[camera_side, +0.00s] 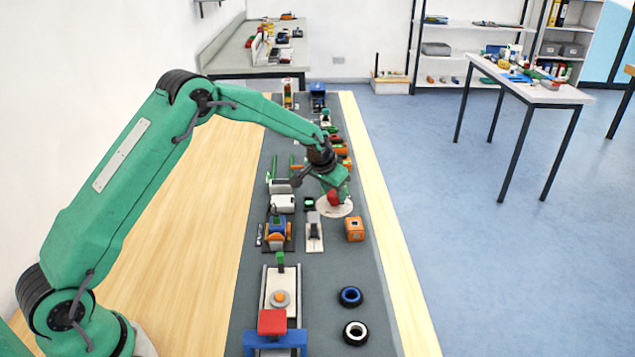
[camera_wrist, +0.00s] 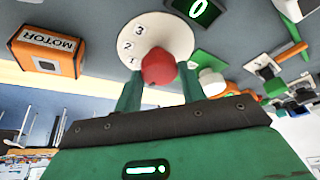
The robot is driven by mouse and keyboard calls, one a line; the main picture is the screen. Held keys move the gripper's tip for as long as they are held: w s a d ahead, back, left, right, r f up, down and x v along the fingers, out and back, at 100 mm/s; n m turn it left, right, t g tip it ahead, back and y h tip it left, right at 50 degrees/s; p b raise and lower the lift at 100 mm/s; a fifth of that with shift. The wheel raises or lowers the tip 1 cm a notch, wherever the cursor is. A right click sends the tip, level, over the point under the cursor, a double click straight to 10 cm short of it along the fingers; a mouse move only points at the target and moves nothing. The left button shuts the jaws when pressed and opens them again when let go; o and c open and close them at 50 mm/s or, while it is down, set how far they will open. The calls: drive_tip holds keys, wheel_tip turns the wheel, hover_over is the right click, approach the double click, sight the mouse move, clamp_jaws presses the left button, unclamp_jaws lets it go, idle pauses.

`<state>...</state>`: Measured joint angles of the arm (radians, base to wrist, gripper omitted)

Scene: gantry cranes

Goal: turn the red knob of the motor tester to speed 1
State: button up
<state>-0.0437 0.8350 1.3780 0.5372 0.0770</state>
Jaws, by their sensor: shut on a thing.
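The red knob (camera_wrist: 158,66) sits on the round white dial (camera_wrist: 157,33), whose visible marks read 1, 2 and 3. In the side view the red knob (camera_side: 333,197) shows under my gripper (camera_side: 340,192), above the pale dial (camera_side: 338,209). In the wrist view the two green fingers of my gripper (camera_wrist: 160,78) stand on either side of the knob and are shut on it. The fingers hide part of the dial's edge. I cannot tell which mark the knob points to. A small black display (camera_wrist: 197,8) beside the dial shows a green 0.
An orange box marked MOTOR (camera_wrist: 45,50) stands near the dial; it also shows in the side view (camera_side: 355,229). Several models crowd the grey mat (camera_side: 325,270) left of the dial.

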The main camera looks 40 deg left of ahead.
drive_tip(key=shift+a+m, duration=0.1)
drive_tip(key=shift+m, duration=0.4)
drive_tip(key=shift+a, duration=0.1)
drive_tip(key=o, duration=1)
drive_tip(key=shift+c, duration=0.2)
drive_tip(key=shift+r, duration=0.15)
drive_tip(key=v, duration=0.7)
drive_tip(key=shift+r, duration=0.25)
drive_tip(key=shift+s, duration=0.15)
